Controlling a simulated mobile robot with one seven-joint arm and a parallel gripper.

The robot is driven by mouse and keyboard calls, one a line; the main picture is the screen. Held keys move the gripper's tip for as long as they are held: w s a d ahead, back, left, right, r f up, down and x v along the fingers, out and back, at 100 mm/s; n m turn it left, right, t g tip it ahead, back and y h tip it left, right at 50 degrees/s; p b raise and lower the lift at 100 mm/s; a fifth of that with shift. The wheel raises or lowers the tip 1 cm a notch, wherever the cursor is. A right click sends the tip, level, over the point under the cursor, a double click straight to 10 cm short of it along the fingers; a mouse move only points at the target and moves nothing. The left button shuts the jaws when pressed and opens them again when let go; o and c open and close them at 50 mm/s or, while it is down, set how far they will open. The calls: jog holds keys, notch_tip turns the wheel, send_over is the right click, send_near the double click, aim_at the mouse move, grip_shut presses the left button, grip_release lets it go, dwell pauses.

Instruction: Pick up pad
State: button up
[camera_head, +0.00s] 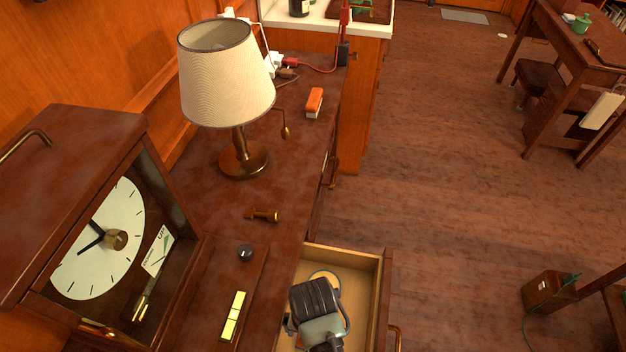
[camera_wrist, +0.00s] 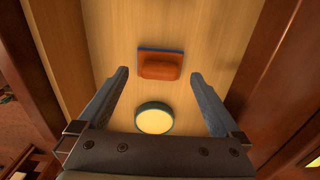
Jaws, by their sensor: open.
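Two small things lie on the pale wooden floor of the open drawer (camera_head: 368,262). One is an orange-red block with a blue edge (camera_wrist: 160,66). I cannot tell for sure which is the pad. My gripper (camera_wrist: 158,76) is open and empty, pointing down into the drawer. In the wrist view the block appears between and just beyond the fingertips, and the disc appears between the fingers, nearer the palm.
The drawer's walls stand close on both sides of my gripper. On the cabinet top are a lamp (camera_head: 228,75), a clock (camera_head: 100,240), a brass piece (camera_head: 263,215), a dark knob (camera_head: 245,253) and an orange item (camera_head: 314,102). The floor to the right is largely open.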

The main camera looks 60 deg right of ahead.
notch_tip(320, 180, down, 4)
jog(key=shift+d+f+b, duration=0.15)
jog(key=shift+f+b, duration=0.1)
jog(key=shift+b, duration=0.05)
jog(key=shift+c, duration=0.2)
jog(key=c, duration=1)
notch_tip(320, 180, up, 18)
jog(key=p, duration=0.3)
